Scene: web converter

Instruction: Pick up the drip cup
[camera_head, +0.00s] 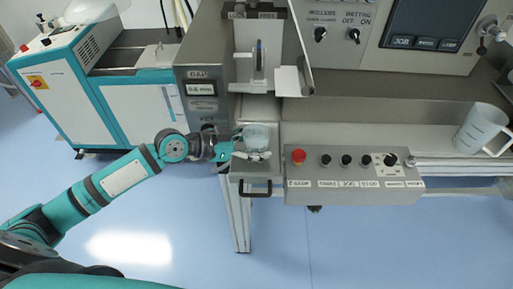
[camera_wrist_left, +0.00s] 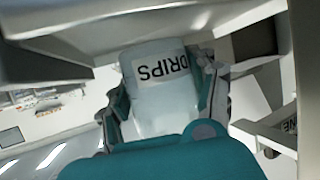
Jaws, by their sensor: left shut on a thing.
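The drip cup (camera_head: 257,137) is a pale translucent cup at the left end of the machine's front ledge. In the left wrist view the cup (camera_wrist_left: 155,75) fills the middle, and its "DRIPS" label appears upside down. My left gripper (camera_head: 243,147) reaches in from the left and is shut on the cup, with a finger on each side of it in the left wrist view (camera_wrist_left: 165,95). I cannot tell whether the cup still touches the surface below it. My right gripper is not in view.
A grey control box with a red button (camera_head: 298,156) and several black knobs is right of the cup. A black handle (camera_head: 255,189) is just below. A white measuring jug (camera_head: 482,129) stands far right on the ledge. Metal machine parts (camera_head: 293,80) overhang behind. Blue floor in front is clear.

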